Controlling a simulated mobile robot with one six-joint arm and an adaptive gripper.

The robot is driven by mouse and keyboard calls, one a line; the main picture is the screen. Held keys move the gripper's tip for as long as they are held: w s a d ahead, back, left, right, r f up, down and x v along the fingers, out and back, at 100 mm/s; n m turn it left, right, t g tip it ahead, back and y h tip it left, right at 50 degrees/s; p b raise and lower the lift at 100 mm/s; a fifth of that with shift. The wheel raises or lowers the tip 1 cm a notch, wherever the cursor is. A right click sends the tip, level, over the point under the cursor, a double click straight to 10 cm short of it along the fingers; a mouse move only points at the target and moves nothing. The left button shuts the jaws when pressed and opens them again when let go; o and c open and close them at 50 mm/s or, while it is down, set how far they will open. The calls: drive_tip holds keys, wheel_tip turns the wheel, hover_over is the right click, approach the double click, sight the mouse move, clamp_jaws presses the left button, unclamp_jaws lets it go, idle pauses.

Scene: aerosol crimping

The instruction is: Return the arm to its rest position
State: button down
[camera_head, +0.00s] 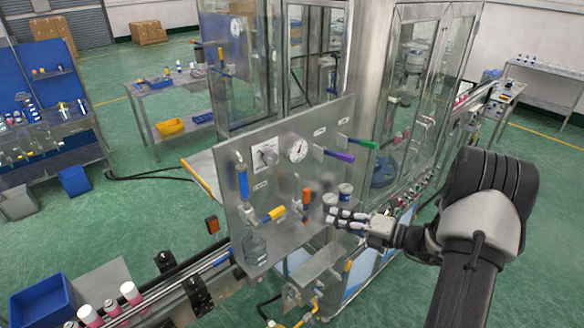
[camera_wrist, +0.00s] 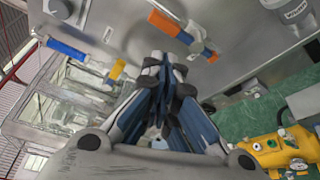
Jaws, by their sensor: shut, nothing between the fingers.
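My gripper (camera_head: 345,219) is in front of the lower right part of a metal valve panel (camera_head: 285,125) in the head view. My dark arm with a light grey wrist reaches in from the right. In the wrist view my gripper's blue and grey fingers (camera_wrist: 165,75) are together with nothing between them. The orange-handled valve (camera_wrist: 172,22) is just beyond the fingertips there, and it also shows in the head view (camera_head: 306,196). I cannot tell whether the fingers touch the panel or its knobs.
A glass-walled machine (camera_head: 415,80) stands behind. A conveyor (camera_head: 165,292) with cans is at lower left. Green floor lies open at right.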

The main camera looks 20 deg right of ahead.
drive_tip(key=s+a+f+n+g+b, duration=0.2)
drive_tip(key=s+a+n+g+b, duration=0.4)
drive_tip(key=a+n, duration=0.4)
drive_tip(key=s+a+f+n+g+b, duration=0.1)
drive_tip(key=s+a+n+g+b, duration=0.35)
drive_tip(key=a+n+b, duration=0.45)
drive_tip(key=s+f+n+t+h+b, duration=0.1)
drive_tip(key=s+f+n+h+b, duration=0.4)
drive_tip(key=n, duration=0.6)
drive_tip(key=s+f+n+t+h+b, duration=0.1)
drive_tip(key=s+f+n+h+b, duration=0.4)
drive_tip(key=s+n+b, duration=0.5)
wheel_tip(320, 180, down, 2)
drive_tip(key=shift+s+d+f+n, duration=0.1)
drive_tip(key=shift+s+d+n, duration=0.1)
drive_tip(key=shift+s+n, duration=0.85)
